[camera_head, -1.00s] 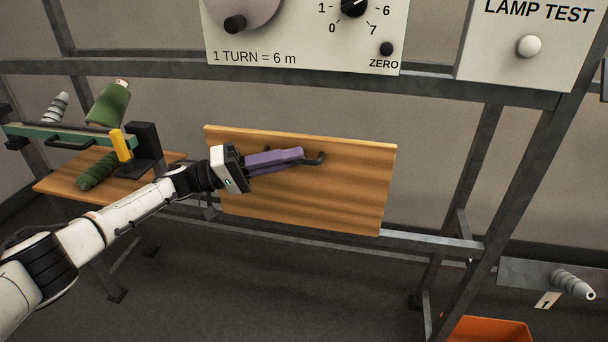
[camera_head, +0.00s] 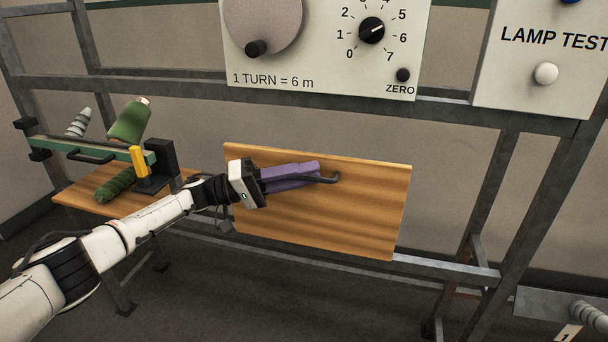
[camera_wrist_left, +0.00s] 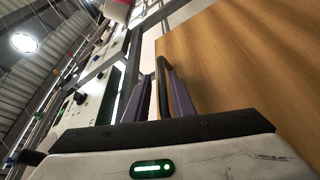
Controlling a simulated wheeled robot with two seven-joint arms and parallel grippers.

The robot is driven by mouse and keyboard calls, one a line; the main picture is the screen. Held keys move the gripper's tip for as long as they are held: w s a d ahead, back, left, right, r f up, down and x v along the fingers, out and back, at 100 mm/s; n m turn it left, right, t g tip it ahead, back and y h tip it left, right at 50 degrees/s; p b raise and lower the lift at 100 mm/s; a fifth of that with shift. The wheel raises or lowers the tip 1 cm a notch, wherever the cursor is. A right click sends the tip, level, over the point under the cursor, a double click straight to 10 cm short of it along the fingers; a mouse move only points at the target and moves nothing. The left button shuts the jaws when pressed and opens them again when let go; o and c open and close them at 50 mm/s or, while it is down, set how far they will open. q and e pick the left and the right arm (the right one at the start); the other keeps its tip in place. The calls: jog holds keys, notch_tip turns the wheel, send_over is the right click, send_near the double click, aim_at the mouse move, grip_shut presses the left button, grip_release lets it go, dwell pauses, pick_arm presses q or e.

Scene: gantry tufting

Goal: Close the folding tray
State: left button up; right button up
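The folding tray (camera_head: 350,220) is a wooden board standing steeply on the grey frame in the middle of the head view. In the left wrist view its wood face (camera_wrist_left: 240,60) fills the right side. A black bar handle (camera_head: 325,180) is on its face. My left gripper (camera_head: 305,173), with purple fingers, is at the handle, close to the board. In the left wrist view the dark bar (camera_wrist_left: 162,85) runs between the two fingers, which are close together. I cannot tell whether they are clamped on it. My right gripper is out of view.
A second wooden shelf (camera_head: 70,192) at left lies flat, with a green spool (camera_head: 130,120) and a yellow-and-black clamp (camera_head: 139,162) around it. A dial panel (camera_head: 320,80) and a lamp test panel (camera_head: 520,90) hang above. Grey posts stand at right.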

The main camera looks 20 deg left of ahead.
pick_arm(q)
jog(key=shift+a+f, duration=0.1)
jog(key=shift+f, duration=0.3)
jog(key=shift+a+f, duration=0.1)
jog(key=shift+a, duration=0.2)
jog(key=r+b+v, duration=0.1)
jog(key=v, duration=0.8)
jog(key=shift+s+a+b, duration=0.25)
jog(key=shift+b, duration=0.05)
jog(key=shift+d+f, duration=0.1)
jog(key=shift+f, duration=0.05)
jog(key=s+d+f+n+t+y, duration=0.1)
jog(key=s+d+f+t+y, duration=0.2)
jog(key=d+f, duration=0.65)
jog(key=s+d+f+t+y, duration=0.4)
jog(key=d+f, duration=0.3)
jog(key=f, duration=0.5)
jog(key=s+a+f+m+g+y, duration=0.1)
jog(key=s+f+g+y, duration=0.1)
jog(key=s+f, duration=0.3)
jog(key=s+a+f+m+g+y, duration=0.1)
jog(key=s+f+y, duration=0.3)
jog(key=s, duration=0.7)
jog(key=s+a+f+m+g+y, duration=0.1)
jog(key=s+f+g+y, duration=0.1)
jog(key=s+f, duration=0.5)
jog(key=shift+s+g+y, duration=0.4)
jog(key=shift+s+g, duration=0.4)
jog(key=shift+g, duration=0.1)
